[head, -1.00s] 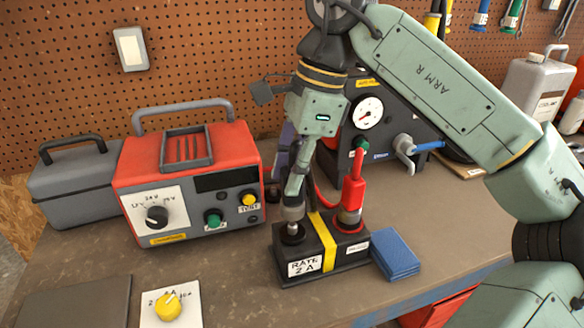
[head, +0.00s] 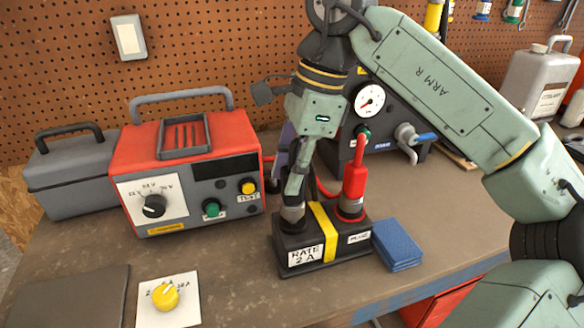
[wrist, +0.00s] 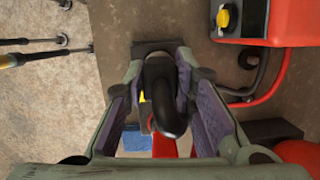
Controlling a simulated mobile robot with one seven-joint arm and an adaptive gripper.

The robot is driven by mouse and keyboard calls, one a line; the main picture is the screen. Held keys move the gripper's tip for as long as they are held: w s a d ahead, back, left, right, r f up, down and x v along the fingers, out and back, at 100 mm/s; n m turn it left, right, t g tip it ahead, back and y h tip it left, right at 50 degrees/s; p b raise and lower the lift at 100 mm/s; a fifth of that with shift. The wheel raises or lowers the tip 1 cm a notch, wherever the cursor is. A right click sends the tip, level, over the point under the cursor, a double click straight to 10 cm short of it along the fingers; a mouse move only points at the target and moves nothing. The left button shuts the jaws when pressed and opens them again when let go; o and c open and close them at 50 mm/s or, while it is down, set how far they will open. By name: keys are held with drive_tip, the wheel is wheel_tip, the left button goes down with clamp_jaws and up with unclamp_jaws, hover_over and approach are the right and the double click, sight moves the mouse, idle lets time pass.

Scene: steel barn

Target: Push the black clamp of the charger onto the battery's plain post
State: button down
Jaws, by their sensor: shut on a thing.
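The black battery (head: 307,268) stands on the bench with a yellow strap across its middle and a "RATE 2 A" label. A red clamp (head: 354,188) stands upright on its right post, by a "PLUS" label. My gripper (head: 297,178) is over the left, plain post and shut on the black clamp (wrist: 160,88). In the head view, a grey ring below my fingers meets the dark base of that post. My fingers hide most of the clamp, so I cannot tell how far it is seated.
The red charger (head: 186,170) with its dials stands left of the battery. A folded blue cloth (head: 398,246) lies close on the right. A yellow knob on a white plate (head: 167,298) is at the front. A machine with a gauge (head: 369,100) stands behind.

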drive_tip(key=shift+f+b, duration=0.65)
drive_tip(key=shift+f, duration=0.3)
drive_tip(key=c, duration=1.2)
unclamp_jaws()
drive_tip(key=shift+c, duration=0.2)
drive_tip(key=v, duration=1.2)
drive_tip(key=shift+r, duration=0.1)
